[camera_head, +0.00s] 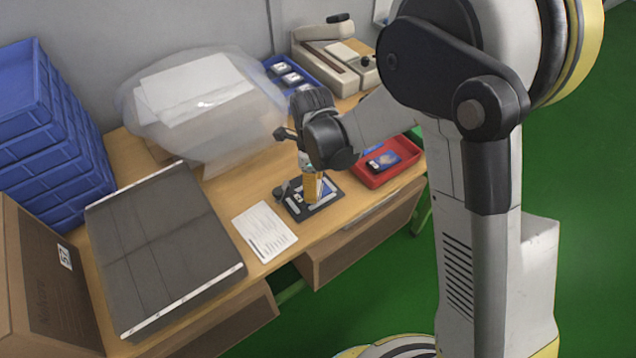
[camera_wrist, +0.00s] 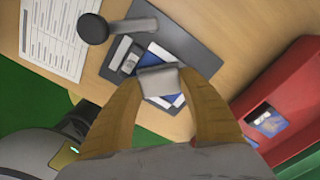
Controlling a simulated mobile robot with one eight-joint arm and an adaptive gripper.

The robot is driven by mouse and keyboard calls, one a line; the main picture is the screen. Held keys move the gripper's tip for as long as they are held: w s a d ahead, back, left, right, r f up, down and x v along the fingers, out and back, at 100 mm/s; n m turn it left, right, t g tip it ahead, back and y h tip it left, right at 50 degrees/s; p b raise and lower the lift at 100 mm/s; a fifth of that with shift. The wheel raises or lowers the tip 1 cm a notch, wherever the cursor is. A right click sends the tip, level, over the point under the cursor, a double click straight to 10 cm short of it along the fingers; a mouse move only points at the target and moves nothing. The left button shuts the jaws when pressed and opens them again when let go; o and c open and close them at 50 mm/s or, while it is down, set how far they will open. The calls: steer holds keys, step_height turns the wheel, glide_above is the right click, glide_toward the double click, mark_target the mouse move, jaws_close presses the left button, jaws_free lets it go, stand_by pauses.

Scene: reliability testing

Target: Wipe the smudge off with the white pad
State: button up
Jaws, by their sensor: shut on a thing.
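My gripper (camera_wrist: 158,84) is shut on a small pale grey-white pad (camera_wrist: 158,78), held between its two tan fingertips. In the head view my gripper (camera_head: 314,190) points down over a dark fixture plate (camera_head: 330,198) near the front of the table. A flat device with a blue and white face (camera_wrist: 128,58) lies on that plate, partly hidden by the pad and fingers. The pad is over the device; I cannot tell whether it touches. A dark round knob on an arm (camera_wrist: 92,28) stands at the plate's edge. I cannot make out the smudge.
A red tray (camera_head: 372,182) holding a device is close on the right. A printed sheet (camera_head: 264,232) lies left of the plate. A grey mat (camera_head: 165,245), blue crates (camera_head: 50,150), a plastic-wrapped bundle (camera_head: 200,95) and a beige machine (camera_head: 325,58) take up other space.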

mark_target(326, 185)
steer(key=shift+s+a+f, duration=0.15)
steer(key=shift+s+a, duration=0.65)
steer(key=shift+a, duration=0.15)
steer(key=shift+c, duration=0.4)
steer(key=shift+b, duration=0.3)
steer(key=shift+c, duration=0.3)
steer(key=shift+w+d, duration=0.1)
steer(key=shift+c, duration=0.7)
steer(key=shift+w+d+r, duration=0.15)
steer(key=shift+w+d, duration=0.8)
steer(key=shift+d, duration=0.3)
steer(key=shift+w+d+r, duration=0.15)
steer(key=shift+w+d, duration=0.75)
steer(key=shift+d, duration=0.35)
steer(key=shift+r+p, duration=1.95)
steer(key=shift+r, duration=1.05)
steer(key=shift+r, duration=0.1)
